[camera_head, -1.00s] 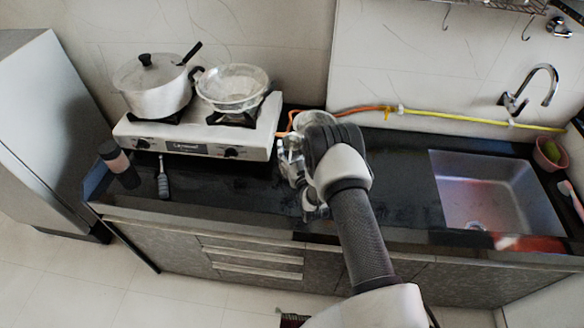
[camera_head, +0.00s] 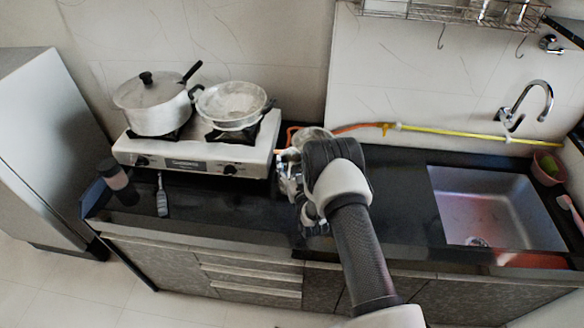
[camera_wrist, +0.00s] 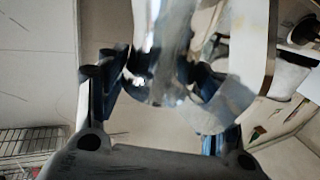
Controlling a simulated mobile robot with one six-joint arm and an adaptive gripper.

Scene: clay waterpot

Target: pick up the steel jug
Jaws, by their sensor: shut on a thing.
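The steel jug is shiny and metallic. It fills the upper middle of the wrist view (camera_wrist: 160,40), between the two dark fingers of my gripper (camera_wrist: 160,72), which is shut on it. In the head view my gripper (camera_head: 300,182) is at the counter's middle, just right of the stove. My wrist and arm hide most of the gripper and the jug there. I cannot tell whether the jug's base touches the counter.
A white gas stove (camera_head: 192,158) holds a lidded pot (camera_head: 155,105) and a pan (camera_head: 232,105). A sink (camera_head: 495,205) is at right. A dark-topped container (camera_head: 118,182) and a grey-handled tool (camera_head: 162,196) stand or lie at left. A yellow-orange hose (camera_head: 460,134) runs along the wall.

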